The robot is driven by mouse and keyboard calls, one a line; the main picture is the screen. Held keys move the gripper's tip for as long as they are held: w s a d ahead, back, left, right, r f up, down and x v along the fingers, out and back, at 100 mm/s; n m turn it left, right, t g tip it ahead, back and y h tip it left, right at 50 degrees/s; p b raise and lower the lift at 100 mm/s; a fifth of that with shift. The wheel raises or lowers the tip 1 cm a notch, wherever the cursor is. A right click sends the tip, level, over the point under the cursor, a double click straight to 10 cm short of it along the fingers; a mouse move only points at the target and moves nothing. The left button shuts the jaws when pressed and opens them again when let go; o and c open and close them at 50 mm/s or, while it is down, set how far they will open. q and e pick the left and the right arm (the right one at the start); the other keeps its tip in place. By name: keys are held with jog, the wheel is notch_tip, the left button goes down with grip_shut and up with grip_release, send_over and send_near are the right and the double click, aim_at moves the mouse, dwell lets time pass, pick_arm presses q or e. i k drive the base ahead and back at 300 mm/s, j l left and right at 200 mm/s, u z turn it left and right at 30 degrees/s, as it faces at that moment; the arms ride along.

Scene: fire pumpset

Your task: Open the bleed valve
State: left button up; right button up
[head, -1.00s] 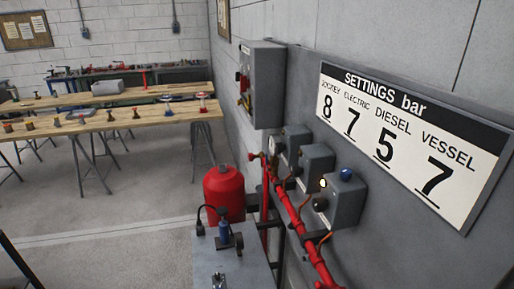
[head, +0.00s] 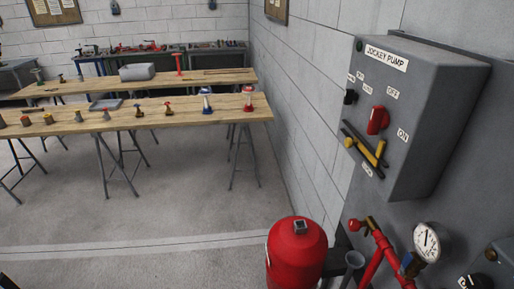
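I cannot tell for sure which part is the bleed valve. A red pipe (head: 386,247) with a brass-coloured fitting (head: 371,223) and a small red knob (head: 354,225) runs along the right wall at the lower right. A round pressure gauge (head: 427,242) with a white dial sits beside the pipe. A grey funnel-like cup (head: 354,260) is below the knob. Neither of my grippers shows in the head view.
A red pressure vessel (head: 296,256) stands on the floor left of the pipe. The grey jockey pump box (head: 425,115), with a red switch (head: 377,120), juts from the right wall. Wooden trestle tables (head: 150,118) with several fittings stand at the back left. Floor between is clear.

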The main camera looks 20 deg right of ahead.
aim_at(354, 226)
jog(key=i+z, duration=0.4)
jog(key=i+j+z, duration=0.2)
jog(key=z, duration=0.25)
jog(key=i+j+z, duration=0.95)
jog(key=j+z, duration=0.25)
jog(key=i+j+z, duration=0.1)
jog(key=z, duration=0.35)
jog(key=j+z, duration=0.85)
